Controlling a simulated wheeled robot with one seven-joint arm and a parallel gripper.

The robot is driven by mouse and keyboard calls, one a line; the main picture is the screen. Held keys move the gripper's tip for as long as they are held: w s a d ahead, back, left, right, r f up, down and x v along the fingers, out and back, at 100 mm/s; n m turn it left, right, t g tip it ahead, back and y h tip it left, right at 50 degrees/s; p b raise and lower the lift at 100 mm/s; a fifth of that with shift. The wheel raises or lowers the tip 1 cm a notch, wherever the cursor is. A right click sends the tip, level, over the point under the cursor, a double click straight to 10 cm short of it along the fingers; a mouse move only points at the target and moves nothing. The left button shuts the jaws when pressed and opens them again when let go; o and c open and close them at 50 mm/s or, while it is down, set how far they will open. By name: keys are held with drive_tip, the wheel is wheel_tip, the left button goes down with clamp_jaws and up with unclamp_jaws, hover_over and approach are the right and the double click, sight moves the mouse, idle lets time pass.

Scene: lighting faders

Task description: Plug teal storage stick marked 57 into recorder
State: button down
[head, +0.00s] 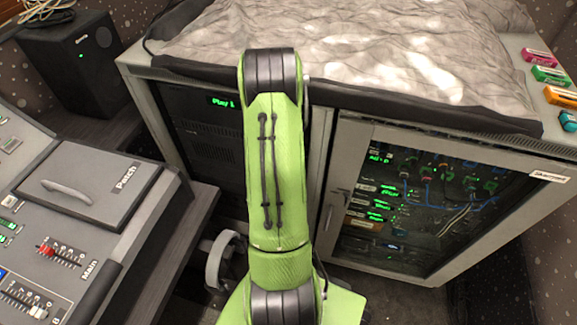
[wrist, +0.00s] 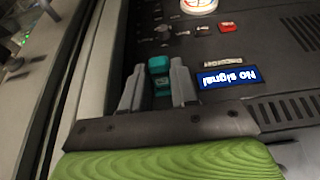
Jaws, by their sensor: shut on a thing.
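In the wrist view, my gripper (wrist: 157,66) is shut on a teal stick (wrist: 159,65), which sits between the two grey fingers. No number can be read on it. Just beyond the fingers is a dark equipment panel (wrist: 225,52) with a blue "No signal" screen (wrist: 229,77); I cannot tell whether this is the recorder or whether the stick touches it. In the head view, my green arm hides the gripper. Another teal piece (head: 568,120) lies at the right edge of the cabinet top, its marking unreadable.
Pink (head: 538,55), green (head: 551,75) and orange (head: 561,97) sticks lie along the cabinet's right top edge beside a grey cloth (head: 400,50). A glass-doored rack (head: 420,210) holds cables. A fader console (head: 60,230) and black speaker (head: 75,60) stand at left.

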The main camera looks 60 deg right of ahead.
drive_tip(key=shift+d, duration=0.2)
drive_tip(key=c, duration=0.8)
unclamp_jaws()
drive_tip(key=shift+w, duration=0.1)
drive_tip(key=p+v, duration=0.5)
drive_tip(key=v, duration=1)
drive_tip(key=shift+a+r, duration=0.15)
drive_tip(key=shift+r, duration=0.2)
